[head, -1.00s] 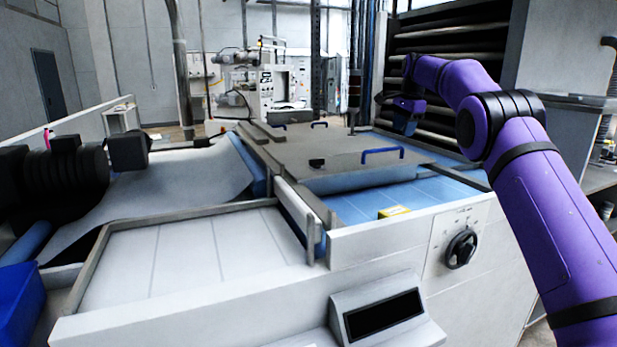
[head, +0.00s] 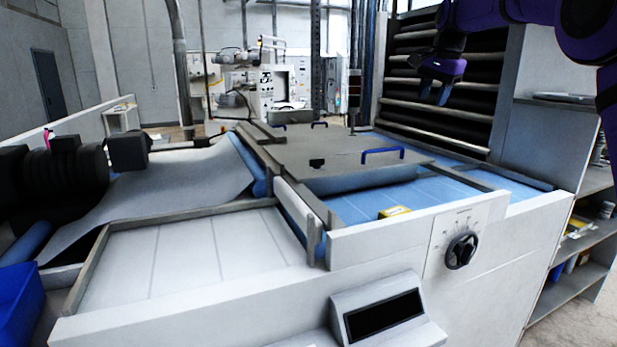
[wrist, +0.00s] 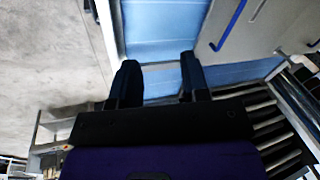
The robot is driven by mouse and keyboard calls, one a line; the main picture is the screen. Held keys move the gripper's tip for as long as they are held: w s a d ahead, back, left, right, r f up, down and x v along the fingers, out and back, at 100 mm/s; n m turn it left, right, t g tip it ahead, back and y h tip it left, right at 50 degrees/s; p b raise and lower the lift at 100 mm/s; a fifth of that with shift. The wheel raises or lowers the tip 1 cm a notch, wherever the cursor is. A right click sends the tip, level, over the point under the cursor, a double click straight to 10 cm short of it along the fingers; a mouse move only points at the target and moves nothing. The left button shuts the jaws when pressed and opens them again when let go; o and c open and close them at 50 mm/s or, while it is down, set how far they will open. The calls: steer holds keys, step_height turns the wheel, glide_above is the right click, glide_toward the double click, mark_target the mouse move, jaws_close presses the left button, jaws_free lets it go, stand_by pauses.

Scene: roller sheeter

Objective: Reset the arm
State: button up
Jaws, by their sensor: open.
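My gripper (head: 434,92) hangs from my purple arm at the upper right of the head view, in front of the dark slatted rack. Its two fingers point down and are apart, with nothing between them. In the wrist view the dark fingers of my gripper (wrist: 157,82) show spread apart, with blue machine surface beyond them. The gripper is well above the roller sheeter's blue bed (head: 350,207) and touches nothing that I can see.
The slatted rack (head: 405,62) stands behind the gripper. A grey plate with a blue handle (head: 383,153) covers part of the bed. Shelves (head: 585,255) stand at the right.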

steer(key=s+r+n+t, duration=0.1)
steer(key=s+n, duration=0.4)
steer(key=s, duration=2)
steer(key=s+f+n, duration=0.1)
steer(key=s+f, duration=0.3)
steer(key=s, duration=0.3)
steer(key=s+f+n+t, duration=0.1)
steer(key=s+f+n, duration=0.1)
steer(key=s+f, duration=0.3)
steer(key=s+f+n, duration=0.2)
steer(key=s+f, duration=0.3)
steer(key=s, duration=0.6)
steer(key=shift+a+h, duration=0.4)
steer(key=shift+a, duration=0.05)
